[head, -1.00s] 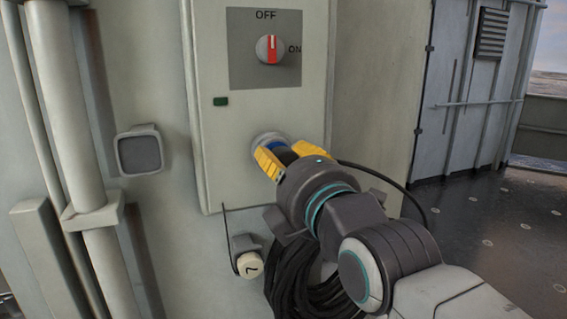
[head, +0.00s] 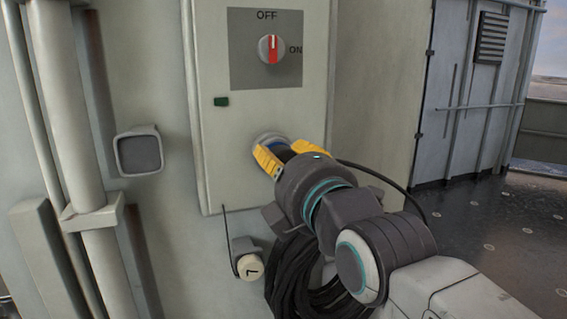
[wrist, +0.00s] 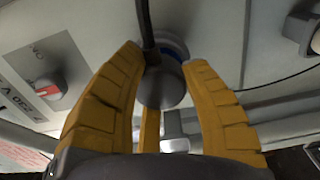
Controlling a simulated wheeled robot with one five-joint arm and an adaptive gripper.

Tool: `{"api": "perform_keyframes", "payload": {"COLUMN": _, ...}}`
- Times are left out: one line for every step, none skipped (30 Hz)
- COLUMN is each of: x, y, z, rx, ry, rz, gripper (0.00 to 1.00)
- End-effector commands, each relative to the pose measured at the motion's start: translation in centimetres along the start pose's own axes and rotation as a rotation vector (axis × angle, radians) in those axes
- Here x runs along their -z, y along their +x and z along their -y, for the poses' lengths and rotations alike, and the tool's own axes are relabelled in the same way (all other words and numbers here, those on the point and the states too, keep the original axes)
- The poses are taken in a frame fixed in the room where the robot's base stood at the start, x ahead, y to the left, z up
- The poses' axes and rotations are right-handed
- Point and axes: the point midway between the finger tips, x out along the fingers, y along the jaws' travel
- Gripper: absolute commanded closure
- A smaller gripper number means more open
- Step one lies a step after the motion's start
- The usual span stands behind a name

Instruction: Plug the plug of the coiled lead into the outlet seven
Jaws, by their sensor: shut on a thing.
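My gripper (head: 280,151) has its yellow fingers shut on the dark plug (wrist: 162,88), right in front of the outlet (head: 266,138) low on the grey box. In the wrist view the fingers (wrist: 163,62) stand on either side of the plug, and its cable runs up across the picture. The fingers hide most of the plug in the head view. A round cap marked 7 (head: 250,267) hangs by a thin cord below the box. The coiled lead (head: 290,280) hangs behind my arm.
The grey box (head: 222,160) carries an OFF/ON switch (head: 271,49), its red mark upright, and a small dark green lamp (head: 221,101). A square-faced fixture (head: 139,153) and a thick pipe (head: 72,120) are at left. Open floor (head: 490,225) lies at right.

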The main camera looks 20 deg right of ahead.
Motion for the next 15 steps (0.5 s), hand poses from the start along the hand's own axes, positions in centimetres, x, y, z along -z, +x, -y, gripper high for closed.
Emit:
{"api": "perform_keyframes", "payload": {"x": 0.0, "y": 0.09, "z": -0.02, "rx": -0.001, "ry": 0.0, "rz": 0.0, "gripper": 0.95}}
{"api": "perform_keyframes", "payload": {"x": 0.0, "y": 0.14, "z": -0.03, "rx": -0.001, "ry": 0.0, "rz": 0.0, "gripper": 0.95}}
{"api": "perform_keyframes", "payload": {"x": 0.0, "y": 0.21, "z": -0.03, "rx": -0.001, "ry": 0.0, "rz": 0.0, "gripper": 0.95}}
{"api": "perform_keyframes", "payload": {"x": 0.0, "y": 0.26, "z": -0.03, "rx": -0.002, "ry": 0.0, "rz": 0.0, "gripper": 0.95}}
{"api": "perform_keyframes", "payload": {"x": 0.0, "y": 0.31, "z": -0.03, "rx": -0.001, "ry": 0.0, "rz": 0.0, "gripper": 0.95}}
{"api": "perform_keyframes", "payload": {"x": 0.0, "y": 0.38, "z": -0.02, "rx": -0.001, "ry": 0.0, "rz": 0.0, "gripper": 0.95}}
{"api": "perform_keyframes", "payload": {"x": 0.0, "y": 0.44, "z": -0.02, "rx": -0.001, "ry": 0.0, "rz": 0.0, "gripper": 0.95}}
{"api": "perform_keyframes", "payload": {"x": 0.0, "y": 0.46, "z": -0.03, "rx": -0.001, "ry": 0.0, "rz": 0.0, "gripper": 0.57}}
{"api": "perform_keyframes", "payload": {"x": 0.0, "y": 0.44, "z": -0.05, "rx": -0.001, "ry": 0.0, "rz": 0.0, "gripper": 0.53}}
{"api": "perform_keyframes", "payload": {"x": 0.0, "y": 0.43, "z": -0.05, "rx": -0.001, "ry": 0.0, "rz": 0.0, "gripper": 0.5}}
{"api": "perform_keyframes", "payload": {"x": 0.0, "y": 0.43, "z": -0.04, "rx": -0.001, "ry": 0.0, "rz": 0.0, "gripper": 0.48}}
{"api": "perform_keyframes", "payload": {"x": 0.0, "y": 0.43, "z": -0.04, "rx": -0.001, "ry": 0.0, "rz": 0.0, "gripper": 0.44}}
{"api": "perform_keyframes", "payload": {"x": 0.0, "y": 0.43, "z": -0.04, "rx": -0.001, "ry": 0.0, "rz": 0.0, "gripper": 0.41}}
{"api": "perform_keyframes", "payload": {"x": 0.0, "y": 0.43, "z": -0.03, "rx": -0.001, "ry": 0.0, "rz": 0.0, "gripper": 0.39}}
{"api": "perform_keyframes", "payload": {"x": 0.0, "y": 0.43, "z": -0.03, "rx": -0.001, "ry": 0.0, "rz": 0.0, "gripper": 0.35}}
